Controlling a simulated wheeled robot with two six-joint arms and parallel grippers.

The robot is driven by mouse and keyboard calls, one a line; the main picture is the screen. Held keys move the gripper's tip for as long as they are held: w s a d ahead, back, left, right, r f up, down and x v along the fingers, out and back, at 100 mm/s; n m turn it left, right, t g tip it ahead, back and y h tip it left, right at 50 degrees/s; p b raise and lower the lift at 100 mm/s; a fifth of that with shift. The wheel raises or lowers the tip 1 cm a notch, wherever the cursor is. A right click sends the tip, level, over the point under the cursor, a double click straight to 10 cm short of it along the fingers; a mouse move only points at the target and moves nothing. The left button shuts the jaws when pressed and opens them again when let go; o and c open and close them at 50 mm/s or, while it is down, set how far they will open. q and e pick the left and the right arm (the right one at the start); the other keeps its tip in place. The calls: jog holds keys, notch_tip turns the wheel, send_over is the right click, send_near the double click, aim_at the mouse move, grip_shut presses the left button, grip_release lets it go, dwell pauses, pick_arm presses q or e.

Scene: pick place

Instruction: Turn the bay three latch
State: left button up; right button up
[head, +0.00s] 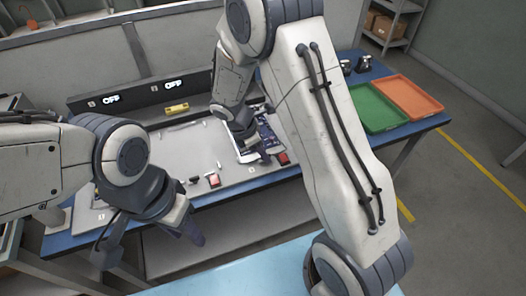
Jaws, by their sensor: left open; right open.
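The bay three latch cannot be told for certain; the bay numbers are too small to read. A circuit-board-like unit (266,130) sits in the right bay of the grey bench fixture (190,150). My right gripper (252,157) points down over this unit, and its fingertips are hard to make out against it. My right arm hides the area behind and right of it. My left gripper (150,245) is open and empty at the front left edge of the bench, with its fingers spread.
A green tray (375,107) and an orange tray (408,96) lie at the right. The middle of the fixture is mostly clear.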

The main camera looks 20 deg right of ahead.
grip_shut()
jog(key=m+p, duration=0.1)
jog(key=m+g+p, duration=0.1)
jog(key=m, duration=0.1)
jog(key=shift+w+r+p, duration=0.2)
jog(key=shift+p, duration=0.1)
jog(key=m+g+p, duration=0.1)
jog(key=m, duration=0.3)
jog(key=shift+w+d+g+y+p, duration=0.1)
jog(key=shift+w+g+y+p, duration=0.05)
jog(key=shift+g+y+p, duration=0.2)
jog(key=m, duration=0.2)
jog(key=m+g+y+p, duration=0.1)
jog(key=m, duration=0.2)
jog(key=shift+w+d+f+m+y, duration=0.1)
jog(key=shift+w+d+m+y, duration=0.1)
jog(key=shift+m+y, duration=0.1)
jog(key=m+y, duration=0.1)
jog(key=m, duration=0.1)
jog(key=m+g+y+p, duration=0.1)
jog(key=m, duration=0.2)
jog(key=shift+d, duration=0.2)
jog(key=shift+m, duration=0.3)
